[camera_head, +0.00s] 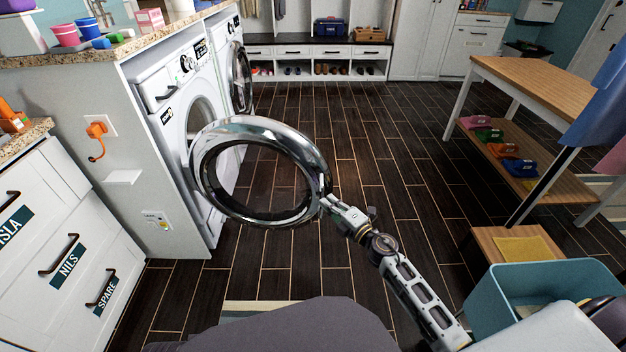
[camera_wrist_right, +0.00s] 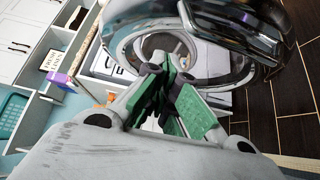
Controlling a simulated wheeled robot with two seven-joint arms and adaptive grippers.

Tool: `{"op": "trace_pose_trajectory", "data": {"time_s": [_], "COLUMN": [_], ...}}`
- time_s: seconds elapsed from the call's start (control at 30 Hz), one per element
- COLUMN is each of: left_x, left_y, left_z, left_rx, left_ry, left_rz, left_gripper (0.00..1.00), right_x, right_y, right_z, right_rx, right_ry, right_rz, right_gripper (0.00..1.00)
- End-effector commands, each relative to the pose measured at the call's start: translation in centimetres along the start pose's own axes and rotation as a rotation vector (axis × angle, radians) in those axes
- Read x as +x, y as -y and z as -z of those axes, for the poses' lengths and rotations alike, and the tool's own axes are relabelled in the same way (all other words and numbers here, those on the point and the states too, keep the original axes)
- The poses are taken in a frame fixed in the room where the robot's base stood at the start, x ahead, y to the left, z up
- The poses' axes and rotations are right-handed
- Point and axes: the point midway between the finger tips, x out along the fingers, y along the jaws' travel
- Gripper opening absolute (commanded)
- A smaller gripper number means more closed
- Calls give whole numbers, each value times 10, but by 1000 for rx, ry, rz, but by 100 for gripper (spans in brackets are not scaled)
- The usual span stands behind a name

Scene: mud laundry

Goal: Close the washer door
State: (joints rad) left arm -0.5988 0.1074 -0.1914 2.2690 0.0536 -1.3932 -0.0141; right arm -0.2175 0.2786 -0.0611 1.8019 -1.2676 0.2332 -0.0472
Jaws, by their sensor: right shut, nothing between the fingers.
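The washer (camera_head: 172,100) stands under the counter at the left in the head view. Its round chrome door (camera_head: 308,150) stands wide open, swung out over the floor. The door's ring also shows at the top of the right wrist view (camera_wrist_right: 128,17), with the washer's round opening (camera_wrist_right: 165,43) behind it. My right gripper (camera_head: 326,200) is at the door's free right edge, with its fingers shut and nothing between them. Its green-padded fingers (camera_wrist_right: 168,92) show in the wrist view close to the ring; I cannot tell whether they touch it. My left gripper is not in view.
A second machine (camera_head: 237,65) stands beyond the washer. White drawers (camera_head: 75,240) are at the left front. A wooden table (camera_head: 540,82) with a low shelf and a teal bin (camera_head: 545,280) are at the right. Dark floor (camera_head: 400,130) between is clear.

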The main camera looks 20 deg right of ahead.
Motion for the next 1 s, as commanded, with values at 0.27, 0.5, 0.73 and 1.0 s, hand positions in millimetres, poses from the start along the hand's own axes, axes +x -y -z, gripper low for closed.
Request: {"op": "trace_pose_trajectory", "data": {"time_s": [0.27, 0.5, 0.73, 1.0], "left_x": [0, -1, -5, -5], "left_y": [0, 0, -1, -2], "left_z": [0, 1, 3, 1], "left_rx": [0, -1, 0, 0], "left_ry": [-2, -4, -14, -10], "left_rz": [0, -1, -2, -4], "left_gripper": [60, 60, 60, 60], "right_x": [14, 33, 51, 73], "right_y": [0, 0, 0, 0], "right_z": [0, 0, 0, 0], "right_rx": [0, 1, 1, 1], "right_ry": [0, 1, 0, 0], "right_rz": [-1, -1, -1, 0], "right_gripper": [0, 0, 0, 0]}}
